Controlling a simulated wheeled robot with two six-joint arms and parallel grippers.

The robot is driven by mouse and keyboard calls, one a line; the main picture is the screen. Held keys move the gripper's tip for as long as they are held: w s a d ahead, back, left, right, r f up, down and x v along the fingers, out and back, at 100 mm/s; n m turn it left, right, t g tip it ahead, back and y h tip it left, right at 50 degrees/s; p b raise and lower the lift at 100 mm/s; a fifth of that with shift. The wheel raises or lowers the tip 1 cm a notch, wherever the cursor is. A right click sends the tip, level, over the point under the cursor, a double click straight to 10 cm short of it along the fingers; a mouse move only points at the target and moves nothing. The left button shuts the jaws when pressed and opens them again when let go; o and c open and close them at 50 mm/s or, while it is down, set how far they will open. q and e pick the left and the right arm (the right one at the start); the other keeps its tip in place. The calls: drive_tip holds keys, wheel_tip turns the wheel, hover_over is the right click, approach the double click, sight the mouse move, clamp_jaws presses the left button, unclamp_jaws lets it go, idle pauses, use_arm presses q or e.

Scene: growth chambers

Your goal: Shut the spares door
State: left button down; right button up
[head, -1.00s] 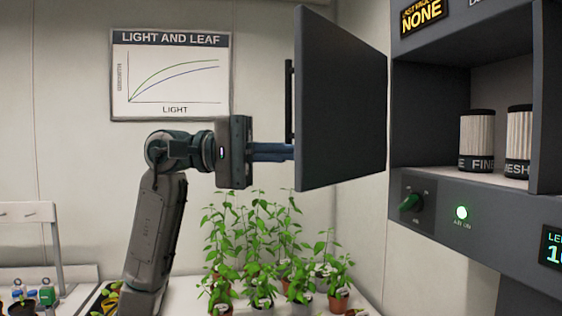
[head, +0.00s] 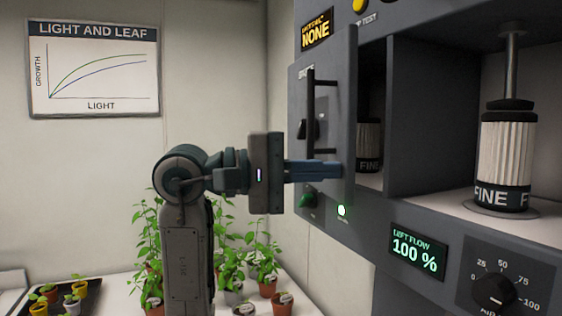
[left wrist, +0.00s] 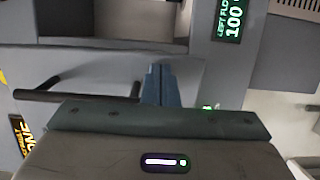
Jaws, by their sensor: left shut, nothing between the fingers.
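The grey spares door (head: 322,115) stands partly open on the left compartment of the cabinet in the head view. It has a black bar handle (head: 312,110) on its outer face. My left gripper (head: 338,169) is shut and empty, with its blue fingertips at the lower part of the door, just below the handle. In the left wrist view the fingers (left wrist: 160,85) point at the door near the handle (left wrist: 75,97). A filter marked FINE (head: 369,145) shows behind the door's edge. My right gripper is not in view.
The cabinet's right compartment holds a FINE filter (head: 506,155) under a rod. Potted plants (head: 230,265) stand on the bench at the left.

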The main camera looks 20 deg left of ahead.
sight(353, 167)
use_arm(q)
drive_tip(key=x, duration=0.4)
drive_tip(key=shift+w+d, duration=0.45)
drive_tip(key=shift+d, duration=0.05)
drive_tip(key=shift+r, duration=0.1)
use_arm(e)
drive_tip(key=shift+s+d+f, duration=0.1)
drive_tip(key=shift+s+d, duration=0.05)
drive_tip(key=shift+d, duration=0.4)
use_arm(q)
drive_tip(key=shift+a+r, duration=0.1)
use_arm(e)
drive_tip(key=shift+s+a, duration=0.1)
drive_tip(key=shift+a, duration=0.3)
